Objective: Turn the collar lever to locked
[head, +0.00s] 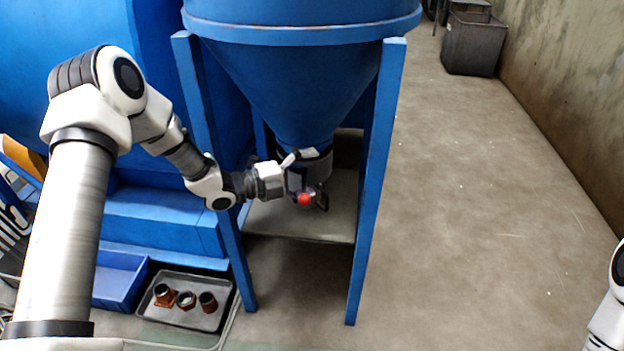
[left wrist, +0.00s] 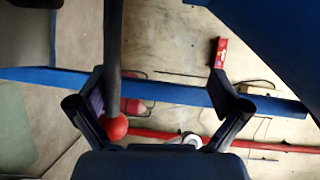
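The collar lever is a dark rod (left wrist: 113,45) with a red ball knob (head: 304,199). It sits at the collar (head: 316,165) under the blue hopper cone. In the left wrist view the red knob (left wrist: 115,128) lies between the fingers, close beside the left-hand finger. I cannot tell whether they touch. My left gripper (left wrist: 160,92) is open around the lever's end, with a wide gap to the right-hand finger. In the head view my left gripper (head: 297,183) is at the collar and partly hides it. My right gripper is out of view.
A grey tray (head: 213,320) with several brown fittings and a blue bin (head: 120,280) are at lower left. The floor at right (head: 480,200) is clear.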

